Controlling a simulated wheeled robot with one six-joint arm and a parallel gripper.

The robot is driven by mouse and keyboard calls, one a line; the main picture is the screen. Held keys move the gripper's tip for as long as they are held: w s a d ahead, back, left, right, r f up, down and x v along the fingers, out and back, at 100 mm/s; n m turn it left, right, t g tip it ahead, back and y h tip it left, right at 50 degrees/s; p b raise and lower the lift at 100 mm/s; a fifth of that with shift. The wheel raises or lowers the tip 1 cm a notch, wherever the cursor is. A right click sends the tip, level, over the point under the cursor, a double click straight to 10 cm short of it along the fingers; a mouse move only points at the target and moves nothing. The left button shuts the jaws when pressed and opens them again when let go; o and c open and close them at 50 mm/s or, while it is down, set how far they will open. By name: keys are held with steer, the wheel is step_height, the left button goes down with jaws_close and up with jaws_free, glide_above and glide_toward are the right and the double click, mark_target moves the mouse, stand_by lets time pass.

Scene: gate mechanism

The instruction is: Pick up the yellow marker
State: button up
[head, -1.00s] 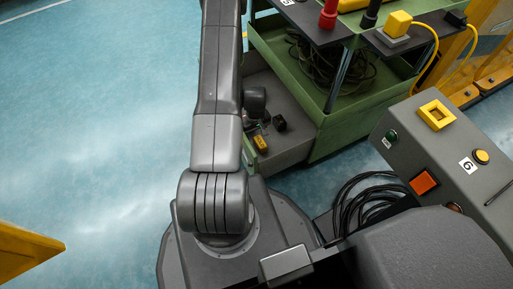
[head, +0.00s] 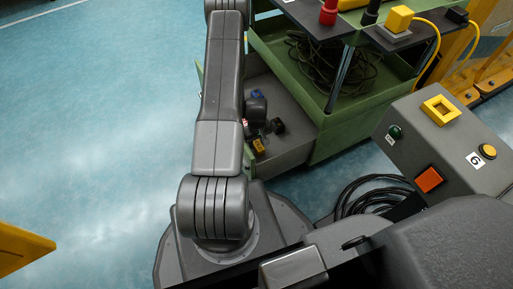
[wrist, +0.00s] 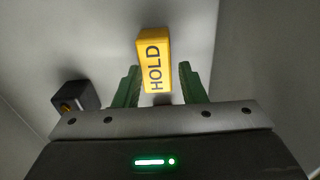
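The yellow marker (wrist: 154,62) is a yellow block lettered "HOLD". In the wrist view it stands ahead of my gripper (wrist: 160,69), its lower end between the two green fingers in the picture. Gaps show on both sides, so the fingers are open and apart from it. I cannot tell the depth between them. In the head view a small yellow piece (head: 259,146), likely the marker, shows in the open grey drawer (head: 285,152) of the green cart. My arm hides part of the drawer and most of the gripper there.
A dark block (wrist: 75,97) sits left of the fingers in the wrist view. Drawer walls stand close around. The green cart (head: 345,125) holds coiled cable. A grey console (head: 440,140) with buttons stands at right. Open blue floor (head: 90,130) lies at left.

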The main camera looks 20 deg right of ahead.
mark_target(256, 145)
steer(key=shift+a+f, duration=0.15)
steer(key=shift+f, duration=0.65)
steer(key=c, duration=0.5)
steer(key=shift+r, duration=0.15)
step_height(256, 145, up, 10)
steer(key=p, duration=0.3)
steer(key=shift+p, duration=0.4)
jaws_close()
steer(key=o, duration=1.6)
jaws_free()
